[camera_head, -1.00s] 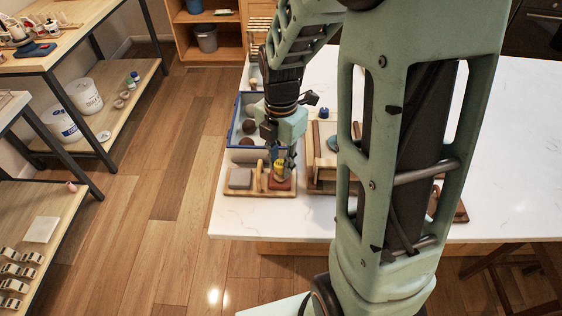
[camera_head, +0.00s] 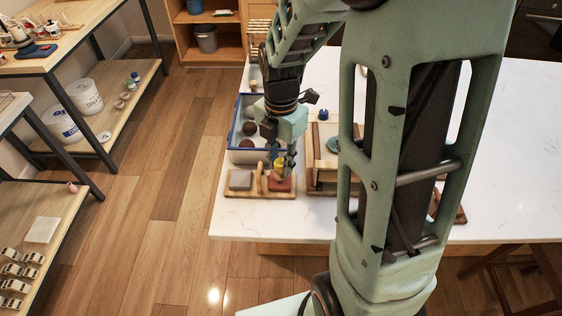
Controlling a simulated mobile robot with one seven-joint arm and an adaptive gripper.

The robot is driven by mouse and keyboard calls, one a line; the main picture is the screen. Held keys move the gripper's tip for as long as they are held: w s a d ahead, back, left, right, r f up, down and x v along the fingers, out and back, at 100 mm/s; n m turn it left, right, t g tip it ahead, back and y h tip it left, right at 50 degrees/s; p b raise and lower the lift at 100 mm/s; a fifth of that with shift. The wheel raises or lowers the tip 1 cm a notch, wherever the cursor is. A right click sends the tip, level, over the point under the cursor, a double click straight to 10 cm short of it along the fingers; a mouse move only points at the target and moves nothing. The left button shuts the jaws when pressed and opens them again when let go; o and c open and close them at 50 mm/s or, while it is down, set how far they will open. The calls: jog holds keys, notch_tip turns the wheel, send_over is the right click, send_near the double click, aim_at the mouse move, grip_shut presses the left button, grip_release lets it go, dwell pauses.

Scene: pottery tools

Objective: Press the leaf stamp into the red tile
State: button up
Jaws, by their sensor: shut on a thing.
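The red tile (camera_head: 281,184) lies on the right part of a small wooden board (camera_head: 232,193) near the front left of the white table. My gripper (camera_head: 279,166) points down over the red tile and is shut on a stamp with a yellow part (camera_head: 279,161). The stamp's lower end is at or just above the tile; I cannot tell whether it touches. Its leaf face is hidden. A grey tile (camera_head: 240,179) lies on the left part of the board, with an upright wooden piece (camera_head: 260,178) between the tiles.
A blue-rimmed tray (camera_head: 235,128) with dark round balls stands behind the board. A wooden rack (camera_head: 323,155) stands close on the right. My arm hides part of the table. The table's front left strip is clear.

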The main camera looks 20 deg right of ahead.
jog(key=shift+r+p, duration=1.55)
jog(key=shift+r, duration=0.8)
jog(key=shift+f, duration=0.15)
